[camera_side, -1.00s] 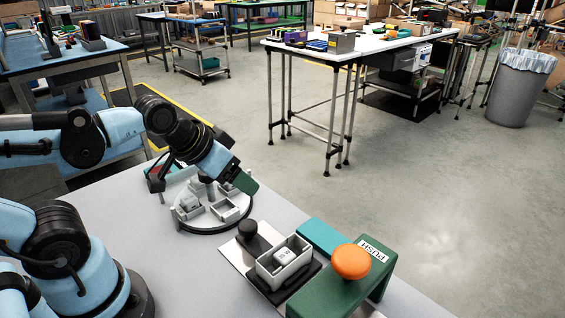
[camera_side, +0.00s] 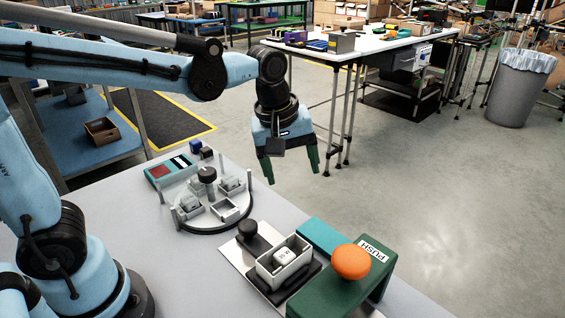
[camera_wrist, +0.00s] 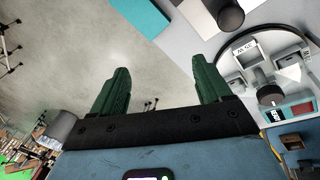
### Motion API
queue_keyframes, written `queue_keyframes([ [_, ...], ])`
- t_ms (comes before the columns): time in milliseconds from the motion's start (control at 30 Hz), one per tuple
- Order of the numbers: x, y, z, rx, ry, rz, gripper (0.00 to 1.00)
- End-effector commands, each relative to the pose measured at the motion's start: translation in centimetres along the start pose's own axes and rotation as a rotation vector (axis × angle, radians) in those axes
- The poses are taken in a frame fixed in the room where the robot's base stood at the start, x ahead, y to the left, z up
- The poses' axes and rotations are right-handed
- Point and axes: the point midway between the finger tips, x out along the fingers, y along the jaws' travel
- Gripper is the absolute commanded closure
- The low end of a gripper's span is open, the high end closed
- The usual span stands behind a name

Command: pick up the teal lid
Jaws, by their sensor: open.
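The teal lid (camera_side: 321,236) lies flat at the table's far edge, behind the grey carton and beside the green press stand in the side view. In the wrist view its teal surface (camera_wrist: 145,14) shows at the top, partly cut off by the frame. My gripper (camera_side: 290,168) points down with its green fingers apart and nothing between them. It hangs above and behind the lid in the side view, clear of it. In the wrist view my gripper (camera_wrist: 161,68) has floor between its fingers, and the lid lies off beyond them.
A grey carton (camera_side: 268,266) holding a white labelled block (camera_side: 284,256) sits in a black holder beside a black knob (camera_side: 249,231). The green stand (camera_side: 322,300) carries an orange push button (camera_side: 352,262). A round fixture (camera_side: 207,225) with small trays stands left. Open floor lies past the table edge.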

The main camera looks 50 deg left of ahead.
Motion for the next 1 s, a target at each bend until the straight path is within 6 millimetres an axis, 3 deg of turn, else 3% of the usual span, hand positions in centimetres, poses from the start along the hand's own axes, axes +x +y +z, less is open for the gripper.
queue_keyframes([
  [200,2.4,4.0,1.3,-0.352,-0.043,-0.137,0.22],
  [400,4.2,5.7,2.3,-0.555,-0.036,-0.221,0.22],
  [633,5.7,5.8,2.7,-0.612,-0.03,-0.243,0.22],
  [1000,10.7,4.7,3.2,-0.61,-0.03,-0.241,0.22],
])
